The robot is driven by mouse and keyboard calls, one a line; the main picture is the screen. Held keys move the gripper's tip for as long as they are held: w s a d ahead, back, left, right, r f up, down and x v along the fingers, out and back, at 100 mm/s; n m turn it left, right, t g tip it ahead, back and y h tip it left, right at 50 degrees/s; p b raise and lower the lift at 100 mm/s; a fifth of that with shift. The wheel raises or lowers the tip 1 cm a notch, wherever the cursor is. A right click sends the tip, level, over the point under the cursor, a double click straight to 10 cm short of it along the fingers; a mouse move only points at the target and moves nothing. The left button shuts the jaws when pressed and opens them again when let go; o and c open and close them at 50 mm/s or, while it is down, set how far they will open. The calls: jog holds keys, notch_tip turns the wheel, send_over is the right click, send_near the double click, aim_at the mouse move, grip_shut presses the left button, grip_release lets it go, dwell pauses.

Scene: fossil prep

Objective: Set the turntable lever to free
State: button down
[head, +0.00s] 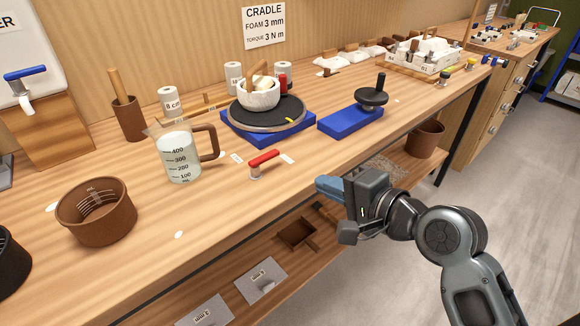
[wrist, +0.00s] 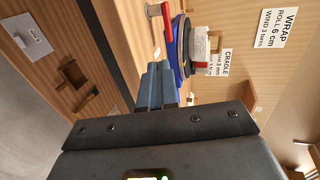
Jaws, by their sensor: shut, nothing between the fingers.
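The turntable lever (head: 265,158) has a red handle on a short metal post near the bench's front edge. Its handle points right, towards one small white label (head: 288,158); another label (head: 237,158) lies to its left. Their words are too small to read. Behind it is the turntable (head: 265,115), a dark disc on a blue base, carrying a white bowl-like object (head: 258,93). My gripper (head: 325,187) is shut and empty, right of the lever and apart from it, by the bench's front edge. In the wrist view the red lever (wrist: 168,22) shows beyond the blue fingers (wrist: 154,80).
A measuring jug (head: 180,160) and a brown tub (head: 97,212) stand left of the lever. A blue stand with a black handwheel (head: 371,97) is behind my gripper. Bench top between lever and gripper is clear. A lower shelf holds grey plates (head: 262,280).

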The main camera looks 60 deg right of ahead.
aim_at(272, 158)
jog(key=x, duration=0.9)
jog(key=r+x, duration=0.1)
jog(key=x, duration=0.3)
jog(key=shift+w+d+f+p, duration=0.1)
jog(key=shift+w+d+p, duration=0.1)
jog(key=shift+w+p, duration=0.25)
jog(key=shift+w+d+y, duration=0.1)
jog(key=shift+w+y, duration=0.1)
jog(key=shift+y, duration=0.1)
jog(key=shift+n, duration=0.3)
